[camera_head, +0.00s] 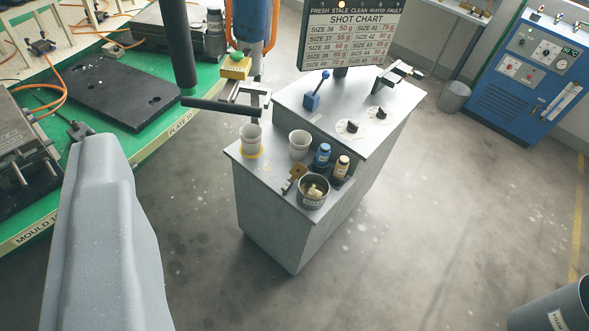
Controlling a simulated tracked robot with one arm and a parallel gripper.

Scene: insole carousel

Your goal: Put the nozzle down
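I cannot pick out a nozzle with certainty. A blue and orange fitting (250,28) with a grey stem hangs at the top, behind the grey cabinet (262,215), and may carry it. A black L-shaped bar (220,106) reaches toward the cabinet's left edge; I cannot tell what it belongs to. A small brass piece (294,178) lies on the cabinet's lower top. A white cup (250,138) stands in a yellow ring there. My gripper's fingertips do not show; the large smooth grey part at lower left seems to be my arm.
Another white cup (299,144), blue (322,154) and tan bottles (341,168) and a filled tin (313,191) crowd the cabinet. The green bench (152,130) is left, a blue machine (530,75) upper right, a bin (556,310) lower right. Floor between is clear.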

